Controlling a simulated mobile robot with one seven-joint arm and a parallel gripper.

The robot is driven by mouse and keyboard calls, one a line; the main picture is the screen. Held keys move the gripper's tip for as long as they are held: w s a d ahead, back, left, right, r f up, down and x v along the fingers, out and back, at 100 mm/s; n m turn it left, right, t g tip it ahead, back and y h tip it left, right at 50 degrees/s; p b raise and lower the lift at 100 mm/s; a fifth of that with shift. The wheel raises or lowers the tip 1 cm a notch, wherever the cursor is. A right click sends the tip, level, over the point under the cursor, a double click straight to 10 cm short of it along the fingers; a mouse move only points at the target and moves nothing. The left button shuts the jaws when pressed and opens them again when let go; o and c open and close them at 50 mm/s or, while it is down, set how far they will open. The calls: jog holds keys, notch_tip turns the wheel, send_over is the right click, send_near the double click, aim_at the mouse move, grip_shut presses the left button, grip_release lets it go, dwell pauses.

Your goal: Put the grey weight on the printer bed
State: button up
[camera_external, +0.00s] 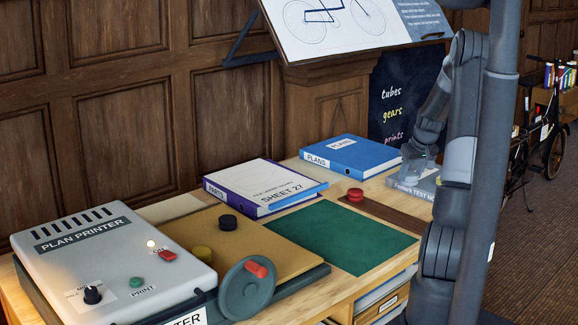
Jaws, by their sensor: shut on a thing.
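My gripper (418,160) is at the right end of the table, low over a grey box with "TEST" on its label (412,186). It points down and is shut on a small grey thing that blends with the fingers; it looks like the grey weight, but its outline is not clear. No other grey weight shows. The tan printer bed (275,249) lies to the left, beside the grey plan printer (115,262). My gripper is well apart from the bed.
A green mat (345,238) lies clear between bed and gripper. A red round weight (355,194) sits on a brown strip behind it. A purple binder (262,185) and a blue binder (350,156) lie at the back. A handwheel (243,292) stands at the printer's front.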

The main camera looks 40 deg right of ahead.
jog(key=w+a+r+n+y, duration=0.1)
jog(key=w+a+n+y, duration=0.15)
jog(key=a+n, duration=0.7)
jog(key=w+a+r+n+y, duration=0.1)
jog(key=w+a+n+y, duration=0.2)
jog(key=a, duration=1.3)
jog(key=s+a+r+n+g, duration=0.1)
jog(key=s+a+n+g, duration=0.15)
jog(key=a+n, duration=0.65)
jog(key=s+a+r+n+g, duration=0.1)
jog(key=s+a+n+g, duration=0.3)
jog(key=a, duration=1)
jog(key=shift+n+t+y, duration=0.25)
jog(key=shift+n+t, duration=0.2)
jog(key=shift+t, duration=0.1)
jog(key=w+a+f, duration=0.1)
jog(key=a+f, duration=0.1)
jog(key=a, duration=0.1)
jog(key=w+a+f, duration=0.2)
jog(key=a, duration=0.1)
jog(key=w+a+f, duration=0.1)
jog(key=a+f, duration=0.1)
jog(key=a, duration=0.2)
jog(key=shift+w, duration=0.3)
jog(key=shift+w+a+f, duration=0.15)
jog(key=shift+a+f, duration=0.15)
jog(key=shift+a, duration=0.15)
jog(key=shift+f, duration=2)
